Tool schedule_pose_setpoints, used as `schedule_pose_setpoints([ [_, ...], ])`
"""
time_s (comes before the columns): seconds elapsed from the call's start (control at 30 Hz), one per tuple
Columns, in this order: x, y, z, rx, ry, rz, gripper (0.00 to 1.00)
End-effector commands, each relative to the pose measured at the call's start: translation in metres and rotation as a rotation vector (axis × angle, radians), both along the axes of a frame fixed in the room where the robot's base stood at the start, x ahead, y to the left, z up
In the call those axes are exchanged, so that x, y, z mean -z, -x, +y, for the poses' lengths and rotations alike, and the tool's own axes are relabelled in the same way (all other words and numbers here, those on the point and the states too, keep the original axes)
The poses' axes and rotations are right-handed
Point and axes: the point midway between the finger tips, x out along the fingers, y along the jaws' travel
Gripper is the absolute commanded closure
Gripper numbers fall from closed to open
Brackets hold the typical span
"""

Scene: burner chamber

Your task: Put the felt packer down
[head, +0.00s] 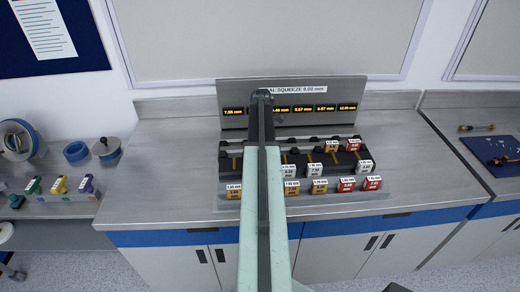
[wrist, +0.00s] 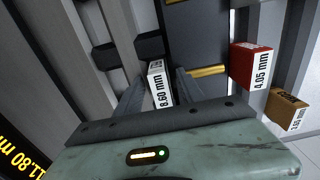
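A white packer labelled 8.60 mm (wrist: 157,85) stands between the fingers of my gripper (wrist: 160,85) in the wrist view. The fingers look closed on its sides. I take it for the felt packer, though its material cannot be made out. Behind it is the dark slotted fixture (wrist: 205,45), with a brass bar (wrist: 208,71) across it. In the head view my arm covers the gripper and the held packer in front of the same fixture (head: 230,147).
Tan packers (head: 319,186), red packers (head: 346,184) and white packers (head: 315,169) stand on and in front of the fixture. A panel with amber readouts (head: 290,90) rises behind. Spools (head: 107,147) lie left; a blue mat (head: 495,160) lies right. The counter's right end is bare.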

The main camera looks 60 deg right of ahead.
Motion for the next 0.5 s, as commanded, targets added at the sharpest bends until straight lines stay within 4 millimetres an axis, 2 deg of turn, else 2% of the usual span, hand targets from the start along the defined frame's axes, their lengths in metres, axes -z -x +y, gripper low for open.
schedule_pose_setpoints([
  [0.3,-0.003,0.0,0.0,0.0,0.0,0.0,0.55],
  [0.5,-0.027,0.0,0.0,0.0,0.0,0.0,0.55],
])
